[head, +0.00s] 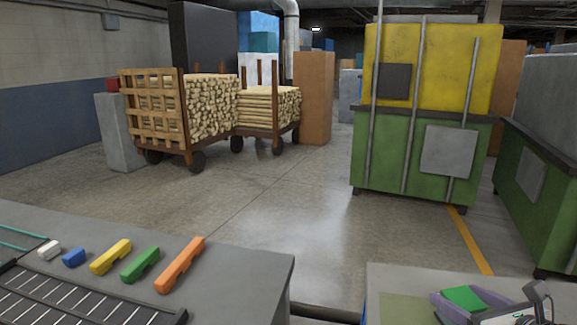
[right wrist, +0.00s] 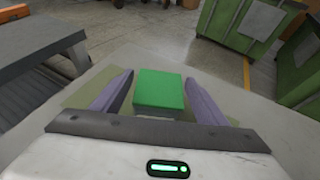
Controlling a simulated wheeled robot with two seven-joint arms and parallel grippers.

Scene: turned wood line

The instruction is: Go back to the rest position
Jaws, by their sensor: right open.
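My right gripper (head: 466,302) is low at the right of the head view, above the grey right-hand table (head: 395,278). In the right wrist view its two purple fingers (right wrist: 158,92) stand apart and open. A green block (right wrist: 159,86) lies between them, with a visible gap on each side. The same green block (head: 463,297) shows between the fingers in the head view. A flat olive-green patch (head: 398,308) lies on the table beside it. My left gripper is not in view.
The left table (head: 240,262) holds white, blue, yellow, green and orange pieces (head: 180,265) and a dark slatted rack (head: 60,300). A gap separates the two tables. Beyond are wood carts (head: 160,120) and a green and yellow machine (head: 425,110). The floor between is clear.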

